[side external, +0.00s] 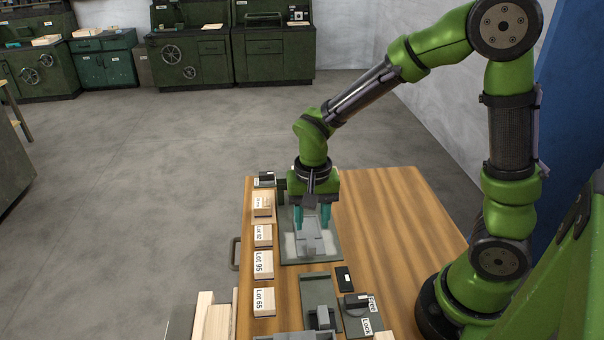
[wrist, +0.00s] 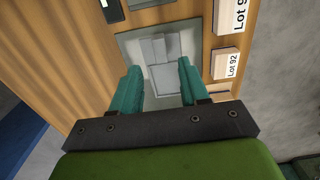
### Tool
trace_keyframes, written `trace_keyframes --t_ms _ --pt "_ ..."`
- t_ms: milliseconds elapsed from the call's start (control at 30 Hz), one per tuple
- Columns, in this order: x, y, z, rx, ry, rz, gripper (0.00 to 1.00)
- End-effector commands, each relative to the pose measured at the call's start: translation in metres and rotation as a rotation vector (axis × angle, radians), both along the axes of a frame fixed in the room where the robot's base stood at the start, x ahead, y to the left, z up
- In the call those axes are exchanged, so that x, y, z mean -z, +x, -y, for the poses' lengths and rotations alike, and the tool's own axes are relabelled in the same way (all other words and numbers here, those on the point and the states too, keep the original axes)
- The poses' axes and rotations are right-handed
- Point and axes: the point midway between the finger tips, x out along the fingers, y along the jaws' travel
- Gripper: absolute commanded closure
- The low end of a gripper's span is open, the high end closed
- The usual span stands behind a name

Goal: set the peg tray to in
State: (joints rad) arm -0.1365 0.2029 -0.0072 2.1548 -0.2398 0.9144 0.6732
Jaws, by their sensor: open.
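My gripper (side external: 312,220) is open, pointing down over a grey plate (side external: 328,255) with a lighter pad and a raised grey piece (side external: 309,242). In the wrist view the two teal fingers of my gripper (wrist: 158,72) stand apart on either side of the grey piece (wrist: 155,50); I cannot tell whether they touch it. Nearer the camera is a grey sliding fixture (side external: 316,288) with a raised block (side external: 322,316). No label names the peg tray, so I cannot tell which of these it is.
Wooden blocks labelled Lot 92 (side external: 263,236), Lot 95 (side external: 263,265) and Lot 65 (side external: 264,302) line the table's left edge. A black knob (side external: 356,301) sits by Free and Lock labels. A small black box (side external: 344,278) lies nearby. The table's right side (side external: 395,220) is clear.

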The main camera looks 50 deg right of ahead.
Motion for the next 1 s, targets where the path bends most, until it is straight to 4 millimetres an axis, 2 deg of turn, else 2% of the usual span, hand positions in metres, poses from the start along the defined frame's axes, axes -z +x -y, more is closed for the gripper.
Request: trace_keyframes --t_ms 100,300,467,733,1000 --pt "0.026 -0.001 0.0 0.0 -0.001 -0.006 0.55" --pt "0.052 0.0 0.0 0.0 0.0 -0.003 0.55" --pt "0.06 0.0 0.0 0.0 0.0 0.0 0.55" --pt "0.061 0.0 0.0 0.0 0.001 0.001 0.55" --pt "0.061 0.0 0.0 -0.001 0.001 0.001 0.97"
